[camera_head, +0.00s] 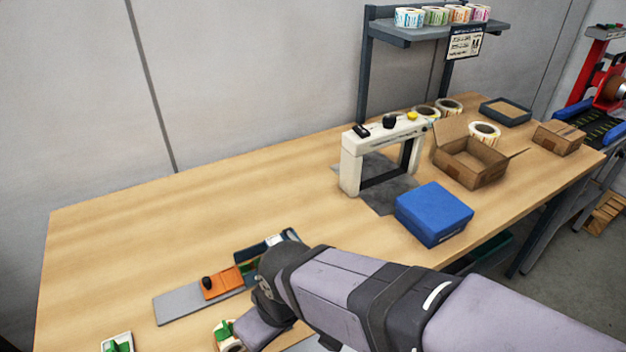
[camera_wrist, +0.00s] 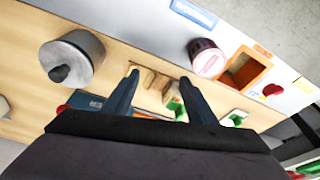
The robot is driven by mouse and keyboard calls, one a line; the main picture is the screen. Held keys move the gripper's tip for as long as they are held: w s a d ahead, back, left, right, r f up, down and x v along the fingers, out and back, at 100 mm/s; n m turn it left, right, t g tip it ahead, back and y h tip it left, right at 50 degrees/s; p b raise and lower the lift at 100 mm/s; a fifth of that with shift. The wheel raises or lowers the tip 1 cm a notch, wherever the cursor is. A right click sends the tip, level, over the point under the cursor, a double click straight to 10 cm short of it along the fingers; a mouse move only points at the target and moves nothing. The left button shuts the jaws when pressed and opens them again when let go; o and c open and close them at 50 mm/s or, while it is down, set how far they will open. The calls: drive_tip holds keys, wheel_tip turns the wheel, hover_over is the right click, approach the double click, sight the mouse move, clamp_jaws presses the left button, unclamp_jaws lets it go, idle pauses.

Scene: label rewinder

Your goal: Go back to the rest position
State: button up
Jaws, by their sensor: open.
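My gripper (camera_wrist: 157,82) is open in the wrist view, its two dark fingers apart. Small tan pieces (camera_wrist: 160,86) show beyond and between the fingertips, and nothing is seen gripped. In the head view my arm reaches in from the lower right, over the front of the wooden table (camera_head: 130,245). My fingers are not made out there. The wrist is close to a grey plate (camera_head: 180,305) with an orange block (camera_head: 222,283) on it.
The wrist view shows a grey cylinder (camera_wrist: 76,58), a dark roll (camera_wrist: 207,60) and an orange-rimmed square opening (camera_wrist: 246,70). A white frame-shaped machine (camera_head: 350,165), a blue box (camera_head: 433,213) and an open carton (camera_head: 469,163) stand right. The table's back left is clear.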

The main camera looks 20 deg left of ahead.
drive_tip(key=w+d+m, duration=0.1)
drive_tip(key=d, duration=0.1)
drive_tip(key=w+d+m+p, duration=0.1)
drive_tip(key=w+d, duration=0.1)
drive_tip(key=d, duration=0.1)
drive_tip(key=w+d+m+h, duration=0.1)
drive_tip(key=w+d, duration=0.1)
drive_tip(key=d, duration=0.1)
drive_tip(key=shift+d, duration=0.1)
drive_tip(key=d+m, duration=0.1)
drive_tip(key=d, duration=0.1)
drive_tip(key=w+d+m+p, duration=0.1)
drive_tip(key=d, duration=0.2)
drive_tip(key=d+m+p, duration=0.1)
drive_tip(key=d, duration=0.2)
drive_tip(key=shift+w+f+h, duration=0.1)
drive_tip(key=shift+w+h, duration=0.25)
drive_tip(key=shift+h, duration=0.05)
drive_tip(key=s+d+m+p, duration=0.1)
drive_tip(key=s+d+m, duration=0.1)
drive_tip(key=d, duration=0.5)
drive_tip(key=s+d+m+g+p, duration=0.1)
drive_tip(key=d+m, duration=0.3)
drive_tip(key=d, duration=0.4)
drive_tip(key=shift+s+f+h+p, duration=0.35)
drive_tip(key=shift+s+h+p, duration=0.05)
drive_tip(key=shift+p, duration=0.25)
